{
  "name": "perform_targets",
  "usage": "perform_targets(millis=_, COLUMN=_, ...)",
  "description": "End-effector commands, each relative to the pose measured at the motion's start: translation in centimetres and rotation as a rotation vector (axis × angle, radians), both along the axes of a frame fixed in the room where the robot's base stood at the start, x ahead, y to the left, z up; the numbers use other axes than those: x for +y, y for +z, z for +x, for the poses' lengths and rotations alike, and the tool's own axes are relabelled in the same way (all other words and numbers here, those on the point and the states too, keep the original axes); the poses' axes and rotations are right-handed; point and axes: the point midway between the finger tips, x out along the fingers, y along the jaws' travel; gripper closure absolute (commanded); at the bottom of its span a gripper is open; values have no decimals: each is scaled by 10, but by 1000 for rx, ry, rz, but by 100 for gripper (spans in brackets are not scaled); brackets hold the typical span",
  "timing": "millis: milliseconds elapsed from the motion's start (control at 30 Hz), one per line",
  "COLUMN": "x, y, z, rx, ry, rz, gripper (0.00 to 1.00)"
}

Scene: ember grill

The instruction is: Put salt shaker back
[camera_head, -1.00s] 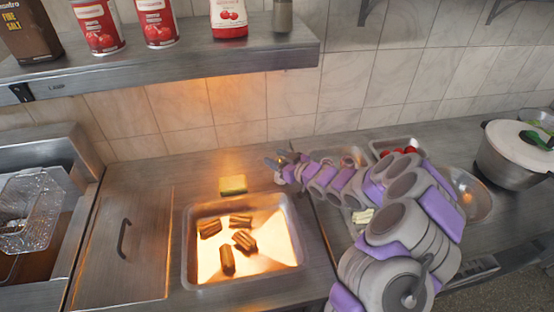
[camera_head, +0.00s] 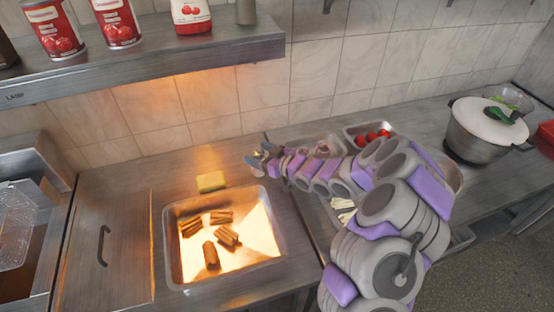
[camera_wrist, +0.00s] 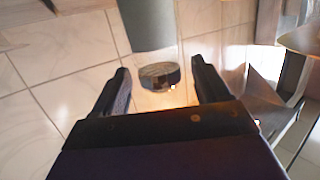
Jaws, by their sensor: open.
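In the wrist view a smooth grey cylinder (camera_wrist: 150,25) comes in from the top edge, with a dark round disc (camera_wrist: 160,76) below it, between the fingertips. I cannot tell whether these are parts of one shaker. My gripper (camera_wrist: 160,82) is open, its two dark fingers apart on either side of the disc. In the head view my gripper (camera_head: 257,160) is small, above the counter at the right of the yellow sponge (camera_head: 211,181). A grey cylindrical shaker (camera_head: 246,12) stands on the shelf's right end, its top cut off.
The metal shelf (camera_head: 150,68) holds red cans (camera_head: 118,22) and a red-and-white bottle (camera_head: 191,16). A lit metal tray (camera_head: 174,262) holds several brown pieces. A tomato tray (camera_head: 352,133) and a lidded pot (camera_head: 475,150) are to the right. The tiled wall is behind.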

Motion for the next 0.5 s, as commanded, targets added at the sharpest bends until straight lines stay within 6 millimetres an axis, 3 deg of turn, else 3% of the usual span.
perform_targets(millis=500, x=-54, y=16, z=-45, rx=-1, ry=-1, rz=2, gripper=25)
